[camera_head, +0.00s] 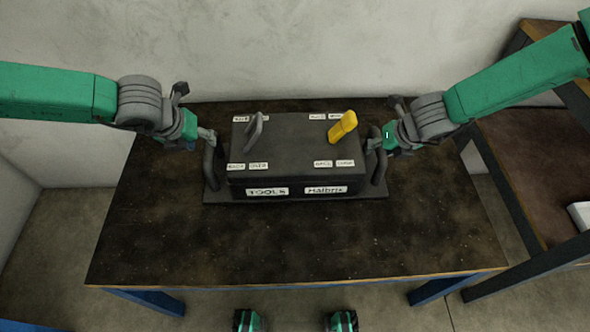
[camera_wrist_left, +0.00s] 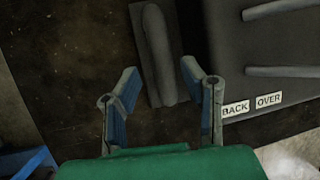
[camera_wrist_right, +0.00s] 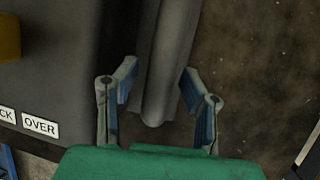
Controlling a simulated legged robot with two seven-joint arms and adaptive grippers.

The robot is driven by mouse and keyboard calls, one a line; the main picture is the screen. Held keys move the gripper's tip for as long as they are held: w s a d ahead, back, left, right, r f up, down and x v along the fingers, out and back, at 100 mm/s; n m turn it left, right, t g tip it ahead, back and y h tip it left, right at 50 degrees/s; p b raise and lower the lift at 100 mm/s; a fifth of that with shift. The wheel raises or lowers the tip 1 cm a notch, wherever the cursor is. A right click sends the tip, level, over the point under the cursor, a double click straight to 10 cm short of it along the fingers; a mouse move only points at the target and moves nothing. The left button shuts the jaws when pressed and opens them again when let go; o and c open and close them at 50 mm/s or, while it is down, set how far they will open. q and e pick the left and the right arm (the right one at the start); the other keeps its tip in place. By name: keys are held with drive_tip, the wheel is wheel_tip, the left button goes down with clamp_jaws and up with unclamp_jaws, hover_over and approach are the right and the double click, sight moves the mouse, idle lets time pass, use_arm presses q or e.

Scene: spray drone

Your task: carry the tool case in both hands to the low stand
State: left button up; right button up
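The dark grey tool case (camera_head: 290,165) sits on the table, with labels reading TOOLS and Halbrix on its front. It has an upright bar handle on each side. My left gripper (camera_head: 207,137) is at the left side handle (camera_head: 210,165). In the left wrist view its fingers (camera_wrist_left: 160,85) are spread, with the handle (camera_wrist_left: 158,55) between and just beyond the tips. My right gripper (camera_head: 372,146) is at the right side handle (camera_head: 380,168). In the right wrist view its open fingers (camera_wrist_right: 158,82) stand on both sides of the handle (camera_wrist_right: 165,65). Contact is not visible.
The case stands on a dark wooden table (camera_head: 300,245) with blue legs; its front area is clear. A grey lever (camera_head: 256,131) and a yellow handle (camera_head: 342,127) stick up from the lid. A lower brown-topped stand (camera_head: 525,165) is at the right, with a pale object (camera_head: 580,215) at its edge.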

use_arm(q)
drive_tip(key=v, duration=0.6)
drive_tip(key=shift+r, duration=0.15)
use_arm(e)
drive_tip(key=v, duration=1.1)
drive_tip(key=shift+s+r, duration=0.15)
drive_tip(key=shift+r, duration=0.2)
use_arm(q)
drive_tip(key=shift+s+a, duration=0.15)
